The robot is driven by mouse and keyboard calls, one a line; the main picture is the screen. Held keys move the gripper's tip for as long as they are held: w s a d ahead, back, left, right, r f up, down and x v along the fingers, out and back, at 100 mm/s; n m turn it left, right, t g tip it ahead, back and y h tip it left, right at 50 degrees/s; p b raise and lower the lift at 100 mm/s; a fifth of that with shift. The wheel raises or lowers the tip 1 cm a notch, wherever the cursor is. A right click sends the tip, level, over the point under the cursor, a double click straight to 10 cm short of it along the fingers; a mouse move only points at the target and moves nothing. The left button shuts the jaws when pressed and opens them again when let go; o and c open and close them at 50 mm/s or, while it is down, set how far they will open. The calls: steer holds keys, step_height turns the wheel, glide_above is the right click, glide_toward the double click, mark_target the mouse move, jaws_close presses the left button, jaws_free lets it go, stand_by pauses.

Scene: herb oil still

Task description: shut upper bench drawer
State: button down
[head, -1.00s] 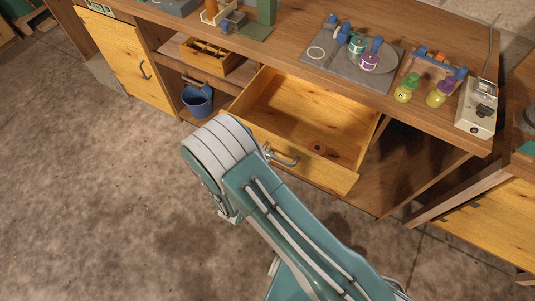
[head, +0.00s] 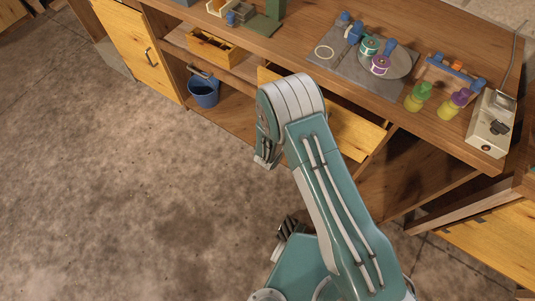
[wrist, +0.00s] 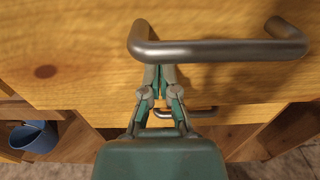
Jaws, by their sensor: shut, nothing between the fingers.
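The upper bench drawer (head: 358,132) has a yellow wood front that sits close under the bench top's edge in the head view. A dark strip shows above it, and my arm hides much of the front, so I cannot tell whether it is fully flush. In the wrist view the wood front (wrist: 80,75) fills the upper part, with its grey bar handle (wrist: 220,49) across it. My gripper (wrist: 160,72) is shut and empty, with its fingertips at the underside of the handle bar in the picture. I cannot tell whether they touch the handle or the wood.
A second handle (wrist: 190,112) shows lower down. A blue bucket (head: 204,92) stands on the lower shelf. The floor at left is clear.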

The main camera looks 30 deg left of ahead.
steer(key=w, duration=0.5)
steer(key=shift+d, duration=0.2)
steer(key=shift+w+r, duration=0.1)
steer(key=shift+w, duration=0.2)
